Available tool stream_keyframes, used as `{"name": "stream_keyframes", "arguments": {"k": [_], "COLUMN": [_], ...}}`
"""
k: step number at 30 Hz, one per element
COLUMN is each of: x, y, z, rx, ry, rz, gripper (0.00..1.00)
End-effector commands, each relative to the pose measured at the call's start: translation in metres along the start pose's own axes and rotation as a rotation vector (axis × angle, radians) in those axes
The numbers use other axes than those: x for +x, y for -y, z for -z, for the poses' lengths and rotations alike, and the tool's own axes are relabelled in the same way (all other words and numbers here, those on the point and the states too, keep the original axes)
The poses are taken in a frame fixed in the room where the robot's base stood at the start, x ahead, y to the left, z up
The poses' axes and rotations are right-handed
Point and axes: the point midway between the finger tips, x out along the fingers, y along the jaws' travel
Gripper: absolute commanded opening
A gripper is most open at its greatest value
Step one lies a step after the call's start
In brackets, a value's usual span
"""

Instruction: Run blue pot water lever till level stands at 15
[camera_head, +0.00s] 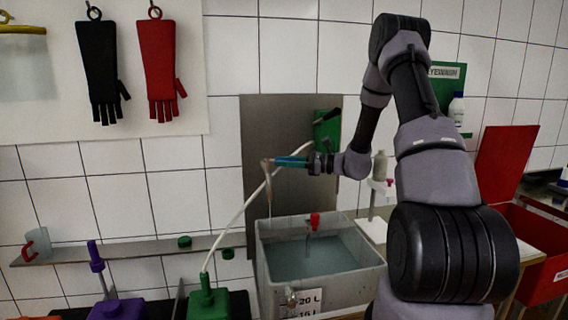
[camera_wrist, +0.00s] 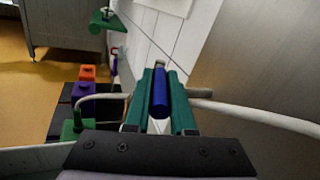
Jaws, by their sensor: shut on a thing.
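My gripper (camera_head: 280,161) reaches in from the right in front of the grey metal panel, above the tank. Its teal fingers are shut on a blue cylindrical handle (camera_wrist: 160,97), which lies lengthwise between them in the wrist view. A pale spout-like piece (camera_head: 266,190) hangs just left of the fingertips. A grey tank (camera_head: 364,268) with grey-blue water (camera_head: 305,262) stands below; the water surface is below its rim. A label (camera_head: 305,302) on its front reads 20 L, with a second line partly cut off. I cannot tell the exact level.
A white hose (camera_head: 237,218) arches from a green-topped container (camera_head: 208,298) up behind the gripper. A red-handled piece (camera_head: 315,221) stands in the tank. A purple container (camera_head: 117,309) is left. An open red box (camera_head: 545,280) is right.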

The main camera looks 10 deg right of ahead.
Motion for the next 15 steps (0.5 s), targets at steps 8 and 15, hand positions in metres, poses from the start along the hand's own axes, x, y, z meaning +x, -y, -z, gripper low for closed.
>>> {"name": "stream_keyframes", "arguments": {"k": [8,15], "x": [-0.0019,-0.0010], "y": [0.0047,0.0022], "z": [-0.0019,-0.0009], "rx": [-0.006,-0.004], "ry": [0.001,0.000], "rz": [0.012,0.007], "gripper": [0.52,0.52]}}
